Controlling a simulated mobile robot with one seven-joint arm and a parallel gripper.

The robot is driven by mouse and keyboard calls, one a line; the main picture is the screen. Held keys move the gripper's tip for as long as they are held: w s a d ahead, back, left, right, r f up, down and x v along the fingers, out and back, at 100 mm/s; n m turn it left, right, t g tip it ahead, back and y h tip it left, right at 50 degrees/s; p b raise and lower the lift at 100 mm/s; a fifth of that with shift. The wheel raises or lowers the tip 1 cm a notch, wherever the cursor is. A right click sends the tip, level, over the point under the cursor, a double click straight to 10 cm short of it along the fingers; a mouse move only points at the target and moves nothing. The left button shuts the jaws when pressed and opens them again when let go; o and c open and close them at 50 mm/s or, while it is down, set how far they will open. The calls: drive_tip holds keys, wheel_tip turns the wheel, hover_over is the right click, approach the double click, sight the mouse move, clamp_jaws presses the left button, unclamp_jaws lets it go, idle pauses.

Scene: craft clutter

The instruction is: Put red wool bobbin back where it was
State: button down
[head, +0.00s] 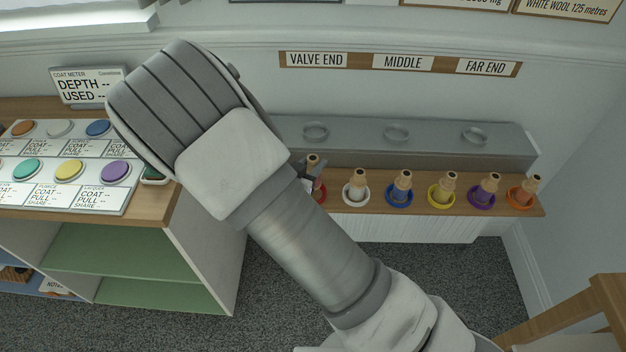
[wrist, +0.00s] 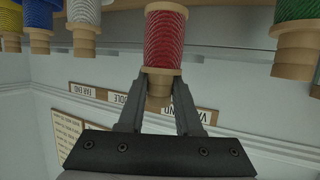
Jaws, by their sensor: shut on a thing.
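The red wool bobbin (wrist: 165,40) is upright in my gripper (wrist: 158,82); the wrist view shows the scene upside down. My fingers are shut on its pale wooden top (wrist: 158,92), with the red wool clear of them. In the head view my gripper (head: 308,184) is at the left part of the wooden shelf (head: 420,214), mostly behind my arm. The red bobbin's wooden top (head: 313,160) shows there, left of the white bobbin. A bit of red (head: 320,193) shows low down at the shelf. I cannot tell whether the bobbin touches the shelf.
White (head: 354,186), blue (head: 402,186), yellow (head: 444,190), purple (head: 485,190) and orange (head: 525,190) bobbins stand in coloured rings to the right. A green bobbin (wrist: 297,12) is on the other side. A grey ledge (head: 430,152) with round fittings runs behind. A button panel (head: 70,165) is at left.

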drive_tip(key=shift+f+b, duration=0.6)
drive_tip(key=shift+f, duration=1.45)
drive_tip(key=shift+f, duration=0.1)
drive_tip(key=shift+f, duration=0.15)
drive_tip(key=c, duration=0.6)
unclamp_jaws()
drive_tip(key=shift+r, duration=0.2)
drive_tip(key=shift+s+a+r, duration=0.1)
drive_tip(key=shift+s+r, duration=0.05)
drive_tip(key=shift+r, duration=0.05)
drive_tip(key=p+v, duration=0.2)
drive_tip(key=v, duration=0.9)
drive_tip(key=shift+s+a+p, duration=0.2)
drive_tip(key=shift+s+p, duration=0.05)
drive_tip(key=shift+p, duration=0.1)
